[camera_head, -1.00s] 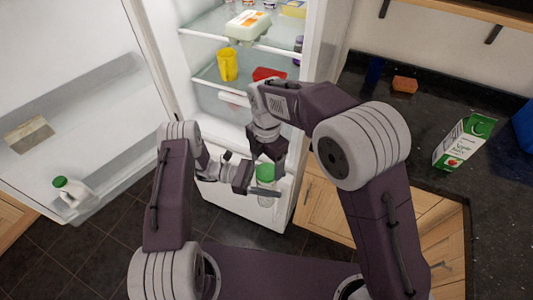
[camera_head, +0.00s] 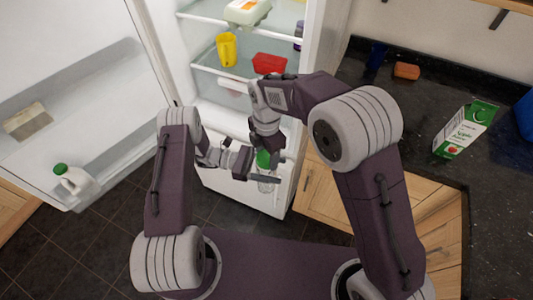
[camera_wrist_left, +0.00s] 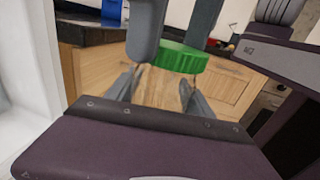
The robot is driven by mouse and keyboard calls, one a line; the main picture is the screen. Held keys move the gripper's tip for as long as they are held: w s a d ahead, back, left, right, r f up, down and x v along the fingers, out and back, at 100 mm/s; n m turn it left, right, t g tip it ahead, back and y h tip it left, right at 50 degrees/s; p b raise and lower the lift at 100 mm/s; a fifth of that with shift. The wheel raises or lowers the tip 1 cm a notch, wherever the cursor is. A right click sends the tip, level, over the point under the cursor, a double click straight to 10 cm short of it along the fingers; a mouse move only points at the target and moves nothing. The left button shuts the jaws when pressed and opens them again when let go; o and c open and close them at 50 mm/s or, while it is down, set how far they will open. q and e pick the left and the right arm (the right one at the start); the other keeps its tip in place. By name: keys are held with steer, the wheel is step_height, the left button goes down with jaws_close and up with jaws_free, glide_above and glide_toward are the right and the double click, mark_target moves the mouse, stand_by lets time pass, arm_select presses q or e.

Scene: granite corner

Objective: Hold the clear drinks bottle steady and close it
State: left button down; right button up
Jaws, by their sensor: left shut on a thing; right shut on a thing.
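The clear drinks bottle (camera_head: 267,186) is upright in front of the fridge, held off the floor. My left gripper (camera_head: 265,180) is shut around its body. In the left wrist view the see-through bottle (camera_wrist_left: 158,88) shows between the left fingers (camera_wrist_left: 158,92). A green cap (camera_head: 263,158) is at the bottle's top; it also shows large in the left wrist view (camera_wrist_left: 180,57). My right gripper (camera_head: 267,150) reaches down from above, shut on the cap, with its grey fingers on either side. I cannot tell whether the cap sits fully on the neck.
The open fridge holds a yellow cup (camera_head: 226,50), a red container (camera_head: 270,63) and an egg carton (camera_head: 247,11). A milk bottle (camera_head: 72,179) stands in the door. A juice carton (camera_head: 466,128) and a sponge (camera_head: 406,71) are on the dark counter (camera_head: 425,110).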

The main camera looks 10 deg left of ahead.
steer(key=m, duration=0.9)
steer(key=shift+m, duration=0.3)
steer(key=m, duration=0.5)
steer(key=shift+m, duration=0.4)
steer(key=m, duration=0.3)
steer(key=shift+m, duration=0.4)
steer(key=o, duration=1.5)
steer(key=shift+o, duration=0.2)
steer(key=shift+r, duration=2.25)
steer(key=shift+c, duration=0.4)
